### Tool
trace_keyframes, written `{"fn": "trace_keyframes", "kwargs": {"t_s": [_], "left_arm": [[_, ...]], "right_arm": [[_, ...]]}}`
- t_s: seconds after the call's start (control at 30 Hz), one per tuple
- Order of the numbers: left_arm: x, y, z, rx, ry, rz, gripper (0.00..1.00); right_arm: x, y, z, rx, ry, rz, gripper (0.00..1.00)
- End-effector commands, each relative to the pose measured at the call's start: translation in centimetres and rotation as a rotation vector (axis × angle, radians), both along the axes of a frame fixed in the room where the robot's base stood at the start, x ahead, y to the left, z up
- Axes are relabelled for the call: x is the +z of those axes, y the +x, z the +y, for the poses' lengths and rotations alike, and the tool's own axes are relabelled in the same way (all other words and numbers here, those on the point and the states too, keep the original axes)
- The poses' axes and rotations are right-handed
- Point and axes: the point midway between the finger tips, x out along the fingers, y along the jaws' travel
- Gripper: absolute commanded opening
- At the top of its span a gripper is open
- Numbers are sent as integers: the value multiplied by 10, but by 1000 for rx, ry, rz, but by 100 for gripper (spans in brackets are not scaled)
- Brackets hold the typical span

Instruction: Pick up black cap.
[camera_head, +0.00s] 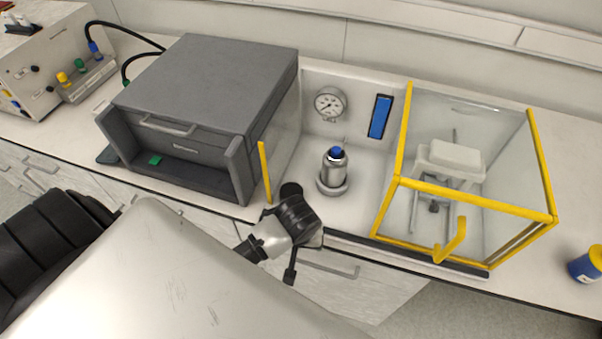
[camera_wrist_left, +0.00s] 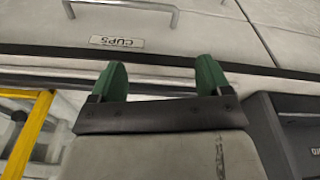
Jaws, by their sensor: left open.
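A small dark object (camera_head: 434,206), which looks like the black cap, sits inside the yellow-framed clear enclosure (camera_head: 556,216), below the front of a white-topped stand. It is small and partly hard to make out. A dark shape (camera_wrist_left: 18,116) behind the yellow frame in the left wrist view may be the same thing. My left gripper (camera_head: 300,232) is in front of the counter edge, left of the enclosure and apart from it. Its two green fingers (camera_wrist_left: 160,80) are spread and empty in the left wrist view. My right gripper is not in view.
A grey box-shaped device (camera_head: 220,75) stands left of my gripper. A metal vessel with a blue top (camera_head: 335,170) stands in the bay, below a gauge (camera_head: 330,103). The enclosure has a yellow handle (camera_head: 453,242) at its front. A drawer labelled CUPS (camera_wrist_left: 117,42) is below the counter.

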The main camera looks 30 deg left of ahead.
Motion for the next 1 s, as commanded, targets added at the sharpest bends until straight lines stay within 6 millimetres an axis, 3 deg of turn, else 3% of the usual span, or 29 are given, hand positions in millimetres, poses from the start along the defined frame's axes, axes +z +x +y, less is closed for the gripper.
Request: {"fn": "trace_keyframes", "kwargs": {"t_s": [0.17, 0.4, 0.6, 0.73, 1.0], "left_arm": [[40, 30, 7, 240, 37, -3, 78], [84, 77, 34, 696, 142, -52, 78], [106, 94, 50, 926, 195, -106, 78], [101, 96, 57, 966, 207, -112, 78], [64, 98, 72, 966, 205, -113, 78]], "right_arm": [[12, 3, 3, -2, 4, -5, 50], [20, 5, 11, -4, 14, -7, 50], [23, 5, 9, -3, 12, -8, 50], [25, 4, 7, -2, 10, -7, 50], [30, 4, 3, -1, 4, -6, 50]]}}
